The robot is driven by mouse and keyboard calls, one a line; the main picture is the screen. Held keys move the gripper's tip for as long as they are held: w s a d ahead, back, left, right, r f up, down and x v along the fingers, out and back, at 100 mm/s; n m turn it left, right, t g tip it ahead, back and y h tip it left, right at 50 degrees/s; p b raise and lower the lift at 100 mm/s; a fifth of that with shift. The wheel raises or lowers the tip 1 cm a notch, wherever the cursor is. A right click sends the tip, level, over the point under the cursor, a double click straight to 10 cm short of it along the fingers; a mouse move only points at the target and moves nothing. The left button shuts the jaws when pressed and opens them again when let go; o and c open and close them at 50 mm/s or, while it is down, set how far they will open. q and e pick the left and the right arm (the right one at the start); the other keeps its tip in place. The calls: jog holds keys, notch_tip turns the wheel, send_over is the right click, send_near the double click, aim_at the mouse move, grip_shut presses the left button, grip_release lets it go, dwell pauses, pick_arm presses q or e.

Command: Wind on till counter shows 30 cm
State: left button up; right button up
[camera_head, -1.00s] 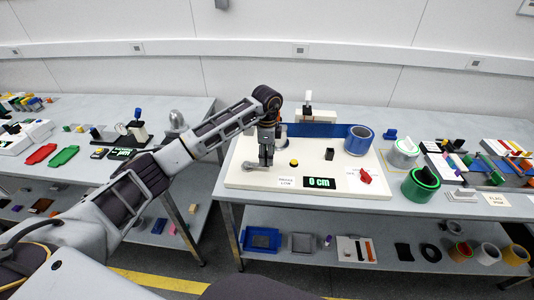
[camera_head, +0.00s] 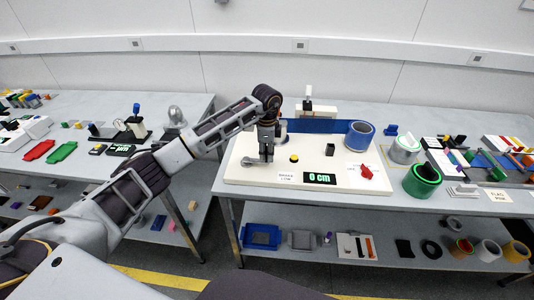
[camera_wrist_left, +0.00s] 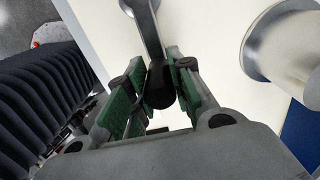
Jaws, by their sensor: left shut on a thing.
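The counter (camera_head: 319,178) on the white board (camera_head: 340,186) reads 0 cm. A blue roll (camera_head: 360,136) stands at the board's right, with a blue band (camera_head: 318,126) running left from it, partly hidden by my arm. My left gripper (camera_head: 267,157) is over the board's left part, at a grey crank arm (camera_head: 249,161). In the left wrist view the gripper's green pads (camera_wrist_left: 155,98) are shut on the crank's dark knob (camera_wrist_left: 161,84). A white spool (camera_wrist_left: 282,45) is beside it there. My right gripper is not in view.
A yellow button (camera_head: 294,159), a small black block (camera_head: 329,148) and a red knob (camera_head: 366,172) are on the board. A green roll (camera_head: 421,182) and a silver roll (camera_head: 406,149) stand to its right. Another bench (camera_head: 90,174) is at the left.

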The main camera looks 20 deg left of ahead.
pick_arm(q)
jog(key=shift+s, duration=0.25)
jog(key=shift+s+r+p, duration=0.1)
jog(key=shift+s+p, duration=0.7)
jog(key=shift+s, duration=0.6)
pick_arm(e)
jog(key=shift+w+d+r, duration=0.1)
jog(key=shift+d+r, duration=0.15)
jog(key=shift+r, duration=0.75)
pick_arm(q)
jog(key=shift+s+a, duration=0.1)
jog(key=shift+s, duration=0.05)
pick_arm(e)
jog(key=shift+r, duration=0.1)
